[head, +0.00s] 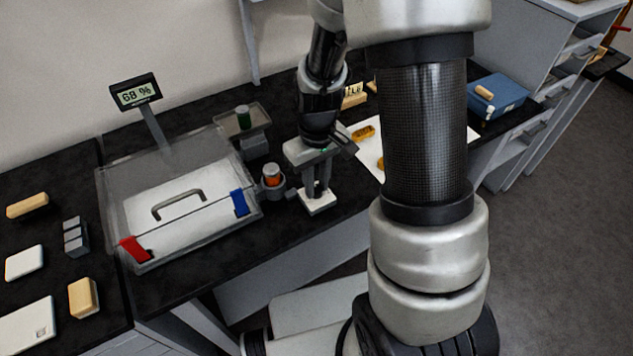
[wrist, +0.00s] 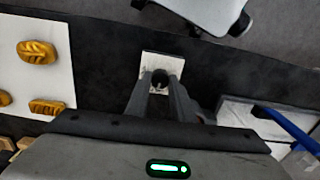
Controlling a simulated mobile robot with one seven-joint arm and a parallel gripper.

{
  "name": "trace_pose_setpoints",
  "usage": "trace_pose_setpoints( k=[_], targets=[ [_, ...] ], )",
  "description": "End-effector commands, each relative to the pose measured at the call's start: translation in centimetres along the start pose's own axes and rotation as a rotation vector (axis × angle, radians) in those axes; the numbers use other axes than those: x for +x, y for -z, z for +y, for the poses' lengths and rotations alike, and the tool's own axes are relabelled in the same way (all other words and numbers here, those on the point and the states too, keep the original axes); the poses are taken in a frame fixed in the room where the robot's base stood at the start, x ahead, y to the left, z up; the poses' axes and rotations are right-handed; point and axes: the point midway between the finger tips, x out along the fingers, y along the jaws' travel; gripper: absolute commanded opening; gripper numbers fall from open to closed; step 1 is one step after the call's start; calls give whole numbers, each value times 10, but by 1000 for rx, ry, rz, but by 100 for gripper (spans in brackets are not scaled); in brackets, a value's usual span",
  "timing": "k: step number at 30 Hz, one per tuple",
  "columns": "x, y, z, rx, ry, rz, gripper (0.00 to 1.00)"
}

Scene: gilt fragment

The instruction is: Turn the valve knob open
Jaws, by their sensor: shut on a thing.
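The valve knob (wrist: 160,75) is a small dark round knob on a white square base. The base (head: 318,204) stands near the front edge of the black bench, right of the clear case. My gripper (head: 317,188) points down over it. In the wrist view, my gripper's fingers (wrist: 161,88) come together on the knob, one on each side, and are shut on it. In the head view the fingers mostly hide the knob. How far the knob is turned cannot be told.
A clear case (head: 180,195) with a handle and red and blue latches stands left. A display (head: 137,95) reads 68 %. Gold pieces (wrist: 37,52) lie on a white sheet. A blue box (head: 498,95) stands right.

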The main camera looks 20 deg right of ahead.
Motion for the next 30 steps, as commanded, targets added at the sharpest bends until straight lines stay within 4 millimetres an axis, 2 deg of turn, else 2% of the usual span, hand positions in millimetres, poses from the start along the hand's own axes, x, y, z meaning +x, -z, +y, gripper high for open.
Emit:
trace_pose_setpoints(
  k=[30],
  targets=[
    [-2,0,0,931,0,8,0]
  ],
)
